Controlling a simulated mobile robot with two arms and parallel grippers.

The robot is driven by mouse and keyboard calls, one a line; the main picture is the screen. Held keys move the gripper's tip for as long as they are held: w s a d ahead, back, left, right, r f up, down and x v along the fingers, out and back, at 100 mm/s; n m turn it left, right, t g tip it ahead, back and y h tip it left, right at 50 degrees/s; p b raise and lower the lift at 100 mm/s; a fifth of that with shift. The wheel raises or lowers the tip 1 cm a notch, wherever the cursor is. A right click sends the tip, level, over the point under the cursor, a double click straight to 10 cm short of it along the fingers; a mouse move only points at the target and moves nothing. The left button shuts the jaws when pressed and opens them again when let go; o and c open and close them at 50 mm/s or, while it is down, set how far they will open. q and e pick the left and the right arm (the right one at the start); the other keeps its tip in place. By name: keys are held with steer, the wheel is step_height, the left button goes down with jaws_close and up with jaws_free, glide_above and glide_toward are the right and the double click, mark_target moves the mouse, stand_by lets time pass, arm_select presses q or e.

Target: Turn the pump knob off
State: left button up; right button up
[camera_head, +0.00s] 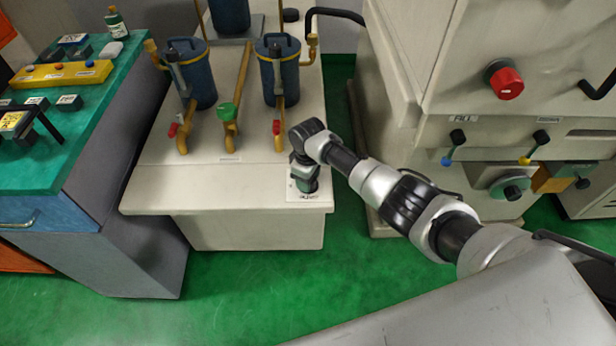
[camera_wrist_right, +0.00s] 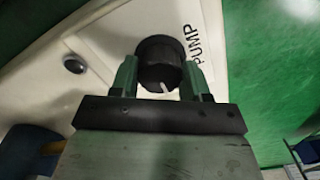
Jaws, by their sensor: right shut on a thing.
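The pump knob (camera_wrist_right: 160,62) is a black round knob with a white pointer mark, on a white plate lettered PUMP (camera_wrist_right: 203,45), in the right wrist view. My right gripper (camera_wrist_right: 160,78) has its two green fingers on either side of the knob and is shut on it. In the head view my right gripper (camera_head: 304,178) points down at the plate (camera_head: 310,196) on the front right corner of the pale bench; the knob is hidden there. The pointer mark faces the gripper's palm side in the wrist view. My left gripper is not in view.
The pale bench (camera_head: 230,190) carries blue canisters (camera_head: 277,75), yellow pipes, a green valve handle (camera_head: 228,111) and red handles. A large pale machine (camera_head: 480,60) stands at right. Green floor is clear in front.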

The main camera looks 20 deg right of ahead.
steer(key=shift+n, duration=0.3)
stand_by(0.4)
steer(key=o, duration=0.9)
step_height(320, 180, up, 11)
steer(key=shift+f+p, duration=0.1)
steer(key=shift+p, duration=0.5)
